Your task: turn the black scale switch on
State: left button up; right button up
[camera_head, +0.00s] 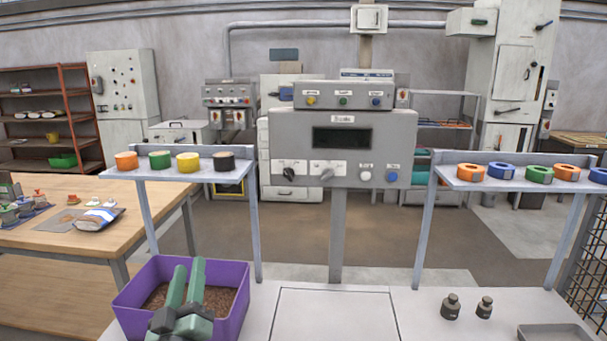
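The black scale switch (288,173) is a small dark rotary knob at the lower left of the grey scale panel (300,128). A grey knob (327,174) sits to its right. The panel's display (342,138) is dark. My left gripper (189,268) is at the lower left, over the purple bin (238,318), well below and left of the switch. Its two green fingers point away from me with a narrow gap between them, and nothing shows in the gap. My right gripper is not in view.
White (365,176) and blue (393,177) buttons are right of the knobs. Two dark weights (451,307) (484,307) and a grey tray (555,333) are on the right. The bench middle is clear.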

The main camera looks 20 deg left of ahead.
aim_at(288, 173)
jog(key=i+l, duration=0.1)
jog(key=i, duration=0.55)
jog(key=i+l, duration=0.1)
jog(key=i, duration=0.55)
